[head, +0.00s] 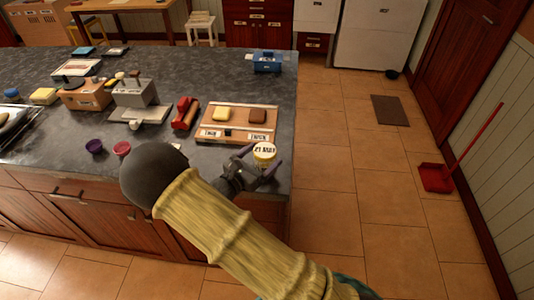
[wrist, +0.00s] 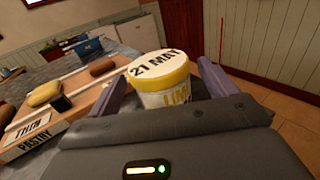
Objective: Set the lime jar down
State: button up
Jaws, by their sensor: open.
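The lime jar (head: 264,154) has a white lid with a yellow rim, and it appears to stand on the counter near the front right corner. In the wrist view the jar (wrist: 163,82) looks upright, its lid reads "21 MAY" and its label shows "LIM". My gripper (head: 261,161) is open around the jar. Its two purple fingers (wrist: 166,86) stand on either side, with a gap at the right finger; contact at the left finger is unclear. The jar's base is hidden behind the gripper body.
A wooden board (head: 238,136) labelled "THIN" and "PASTRY" holds a yellow and a brown block just behind the jar. A red tool (head: 185,113), a purple cup (head: 94,146) and a red cup (head: 122,149) stand to the left. The counter's right edge (head: 293,150) is close.

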jog(key=b+v, duration=0.1)
jog(key=v, duration=0.8)
